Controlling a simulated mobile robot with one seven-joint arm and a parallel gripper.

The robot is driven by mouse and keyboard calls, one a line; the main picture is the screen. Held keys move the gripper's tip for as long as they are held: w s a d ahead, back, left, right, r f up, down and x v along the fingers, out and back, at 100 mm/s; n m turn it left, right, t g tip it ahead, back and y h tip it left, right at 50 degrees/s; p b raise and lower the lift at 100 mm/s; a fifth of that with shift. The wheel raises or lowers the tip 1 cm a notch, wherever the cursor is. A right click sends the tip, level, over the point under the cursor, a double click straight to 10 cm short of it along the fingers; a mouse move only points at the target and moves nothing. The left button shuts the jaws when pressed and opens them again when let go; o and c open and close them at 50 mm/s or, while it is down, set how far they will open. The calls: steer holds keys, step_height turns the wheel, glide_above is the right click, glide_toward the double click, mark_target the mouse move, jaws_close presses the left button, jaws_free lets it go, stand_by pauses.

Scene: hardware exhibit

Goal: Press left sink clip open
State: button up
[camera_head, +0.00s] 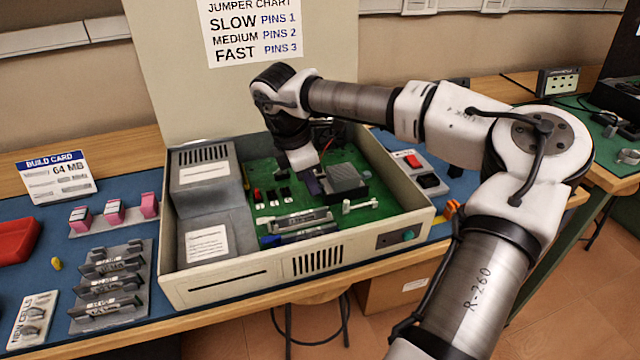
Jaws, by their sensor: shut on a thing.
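The sink (345,178) is a grey block with a dark base on the green board inside the open beige computer case (300,273). My gripper (314,183) points down into the case at the left side of the sink. Its dark fingertips are shut at the sink's left edge, where the left clip sits. The clip itself is hidden behind the fingers, and I cannot tell whether it is latched or open.
The case's front wall and raised lid (150,60) surround the board. Several memory sticks (300,222) and a white bracket (360,204) are in front of the sink. A rack of modules (108,285) is at left.

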steer(key=shift+s+a+f+b, duration=0.2)
steer(key=shift+a+f+b, duration=0.2)
steer(key=shift+b, duration=0.3)
stand_by(0.3)
steer(key=shift+r, duration=0.1)
steer(key=o, duration=0.4)
steer(key=shift+r, duration=0.2)
stand_by(0.4)
steer(key=shift+w+d+p+v, duration=0.1)
steer(key=shift+d+p+v, duration=0.3)
steer(key=shift+v, duration=0.7)
steer(key=shift+w+d+p+v, duration=0.1)
steer(key=shift+p+v, duration=0.45)
steer(key=shift+v, duration=0.5)
steer(key=shift+w+d+p+v, duration=0.1)
steer(key=shift+d+p+v, duration=0.3)
steer(key=shift+v, duration=0.7)
steer(key=shift+a+r, duration=0.1)
steer(key=shift+r, duration=0.1)
